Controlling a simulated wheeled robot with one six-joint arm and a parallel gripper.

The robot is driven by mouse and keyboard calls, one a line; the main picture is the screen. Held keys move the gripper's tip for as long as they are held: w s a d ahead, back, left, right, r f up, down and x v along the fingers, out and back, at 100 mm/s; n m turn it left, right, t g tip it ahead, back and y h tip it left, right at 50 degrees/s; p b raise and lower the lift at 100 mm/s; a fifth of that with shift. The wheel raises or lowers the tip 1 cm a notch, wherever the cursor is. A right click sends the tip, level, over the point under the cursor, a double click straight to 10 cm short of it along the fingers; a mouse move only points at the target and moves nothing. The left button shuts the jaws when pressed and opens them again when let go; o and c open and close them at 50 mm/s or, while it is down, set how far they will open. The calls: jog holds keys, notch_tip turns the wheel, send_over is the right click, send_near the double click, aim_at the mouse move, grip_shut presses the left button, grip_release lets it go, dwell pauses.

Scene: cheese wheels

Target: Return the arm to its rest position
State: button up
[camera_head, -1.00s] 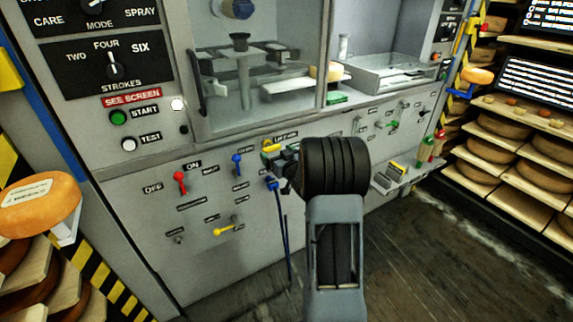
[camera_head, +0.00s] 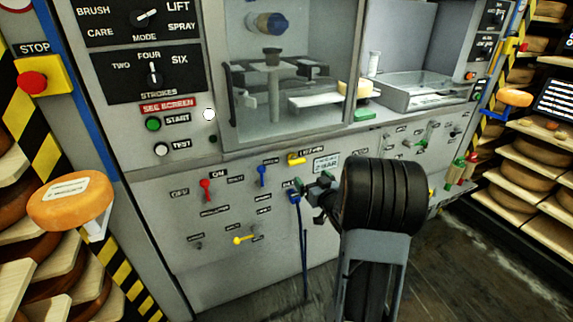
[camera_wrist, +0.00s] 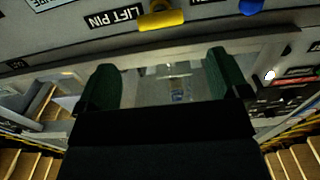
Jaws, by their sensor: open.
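My arm (camera_head: 385,197) is bent in front of the grey machine panel, at the right of the middle in the head view. My gripper (camera_head: 318,194) shows only partly, at the left of the black arm section, beside the blue handle with a hanging hose. In the wrist view my gripper (camera_wrist: 164,82) has its two dark green fingers wide apart with nothing between them. The yellow lift pin handle (camera_wrist: 161,18) is beyond the fingers, apart from them; it also shows in the head view (camera_head: 297,159).
The grey panel carries a red lever (camera_head: 205,188), a blue lever (camera_head: 262,175) and a yellow lever (camera_head: 243,239). An orange cheese wheel (camera_head: 70,200) sits at the left. Shelves of cheese (camera_head: 535,170) stand at the right. Dark floor (camera_head: 450,270) is open at lower right.

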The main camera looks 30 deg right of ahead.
jog(key=s+d+f+m+g+h, duration=0.2)
jog(key=s+d+f+g+h, duration=0.1)
jog(key=f+g, duration=0.4)
jog(key=s+a+r+m+g+p, duration=0.1)
jog(key=s+a+r+g+p, duration=0.1)
jog(key=s+a+g+p, duration=0.45)
jog(key=s+a+r+n+y+p, duration=0.2)
jog(key=s+a+r+p, duration=0.2)
jog(key=a+r, duration=0.5)
jog(key=s+a+r+n+y+p, duration=0.1)
jog(key=s+a+r+y+p, duration=0.1)
jog(key=s+a+r, duration=0.5)
notch_tip(320, 180, up, 4)
jog(key=a+g+p, duration=0.1)
jog(key=a, duration=0.1)
jog(key=shift+s+a+n+p, duration=0.35)
jog(key=shift+s+a+n, duration=0.05)
jog(key=shift+c, duration=0.4)
